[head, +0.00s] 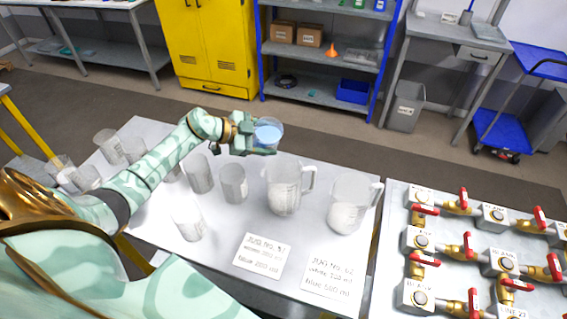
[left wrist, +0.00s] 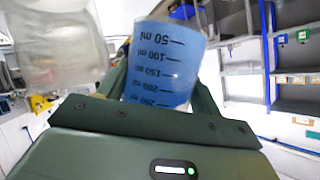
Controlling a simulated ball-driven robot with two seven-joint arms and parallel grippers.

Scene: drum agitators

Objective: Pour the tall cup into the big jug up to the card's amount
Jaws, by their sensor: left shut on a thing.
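My left gripper (head: 257,142) is shut on a clear graduated cup (head: 268,132) with blue liquid, held above the table's far edge. The left wrist view shows the same cup (left wrist: 165,65) between the fingers, its ml scale upside down. Two clear handled jugs stand below it: the middle jug (head: 285,188) and the right jug (head: 350,205), which has white contents at its bottom. I cannot tell surely which is the big one. A left card (head: 258,256) and a right card (head: 332,276) lie in front; their small print is hard to read. My right gripper is out of view.
Several clear cups stand on the table's left, including two near the middle jug (head: 233,183) and a nearer one with white contents (head: 187,220). A panel of red-handled valves (head: 480,250) stands on the right. Shelves and a yellow cabinet (head: 208,45) stand behind.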

